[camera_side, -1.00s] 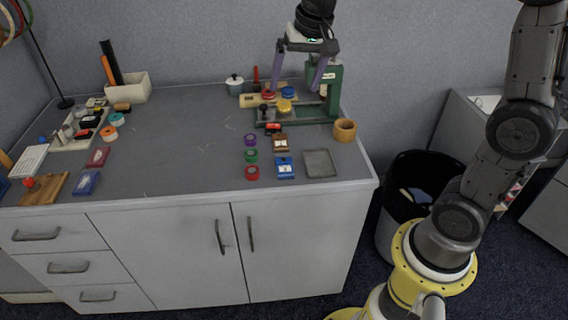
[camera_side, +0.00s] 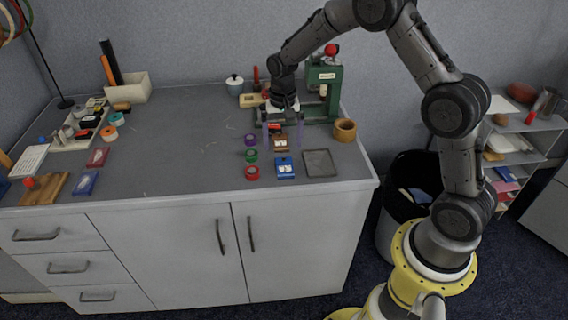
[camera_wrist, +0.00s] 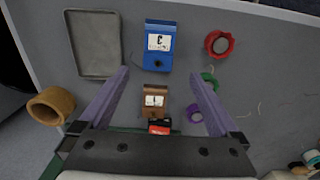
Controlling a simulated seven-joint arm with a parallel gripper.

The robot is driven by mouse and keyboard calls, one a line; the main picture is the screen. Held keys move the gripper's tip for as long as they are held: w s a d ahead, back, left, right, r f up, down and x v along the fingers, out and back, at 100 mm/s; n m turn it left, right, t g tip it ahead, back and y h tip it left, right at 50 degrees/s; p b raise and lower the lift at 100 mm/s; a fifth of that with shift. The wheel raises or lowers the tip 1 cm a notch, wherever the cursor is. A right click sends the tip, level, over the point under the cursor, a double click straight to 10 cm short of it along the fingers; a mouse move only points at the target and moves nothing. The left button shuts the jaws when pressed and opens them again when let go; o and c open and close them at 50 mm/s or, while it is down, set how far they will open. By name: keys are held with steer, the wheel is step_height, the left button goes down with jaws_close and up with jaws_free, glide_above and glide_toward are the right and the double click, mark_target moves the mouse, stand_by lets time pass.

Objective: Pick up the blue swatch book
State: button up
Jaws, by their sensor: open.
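A blue booklet-like piece with a white label (camera_side: 285,168) lies near the front right of the table. In the wrist view this blue piece (camera_wrist: 159,60) lies flat just beyond my fingertips, its label marked with a letter. A second flat blue item (camera_side: 85,182) lies at the left front; I cannot tell which one is the swatch book. My gripper (camera_side: 282,145) is open and empty, pointing down. In the wrist view my gripper (camera_wrist: 159,73) has its purple fingers on either side of a similar brown piece (camera_wrist: 153,96); no contact shows.
Red, green and purple rolls (camera_side: 251,155) stand left of the blue piece. A grey tray (camera_side: 320,163) lies to its right, with a wooden cup (camera_side: 345,130) behind. A green press (camera_side: 325,90) stands at the back. The table's middle is clear.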

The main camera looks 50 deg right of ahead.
mark_target(284, 161)
steer(key=shift+s+d+f, duration=0.1)
steer(key=shift+s+f, duration=0.05)
steer(key=shift+f, duration=3.05)
steer(key=c, duration=1.5)
steer(key=shift+o, duration=0.2)
steer(key=shift+r, duration=0.15)
